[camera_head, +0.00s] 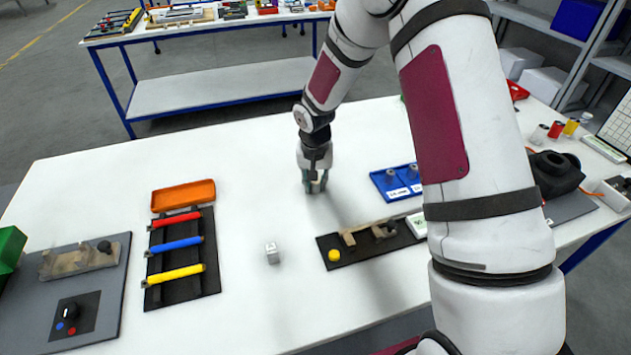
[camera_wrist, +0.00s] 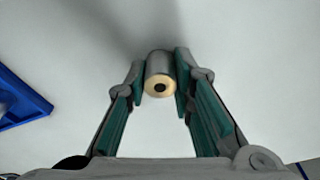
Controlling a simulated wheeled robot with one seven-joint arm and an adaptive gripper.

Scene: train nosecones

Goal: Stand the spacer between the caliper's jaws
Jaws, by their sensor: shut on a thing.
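My gripper (camera_head: 315,187) is over the white table, left of the blue tray. In the wrist view my gripper (camera_wrist: 161,78) is shut on the spacer (camera_wrist: 160,64), a grey cylinder with a cream end and a dark centre hole, between its teal-padded fingers. In the head view I cannot make out the spacer in the fingers. What looks like the caliper (camera_head: 364,232) stands on a dark board nearer the front, right of centre. It has tan upright jaws with a gap between them and a dark knob. My gripper is behind it, apart from it. My arm hides part of that area.
The blue tray (camera_head: 376,180) holds grey cylinders and white labels. A yellow button (camera_head: 334,256) is on the caliper's board. An orange tray (camera_head: 183,195) and a rack of coloured bars (camera_head: 207,285) are left. The table between is clear.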

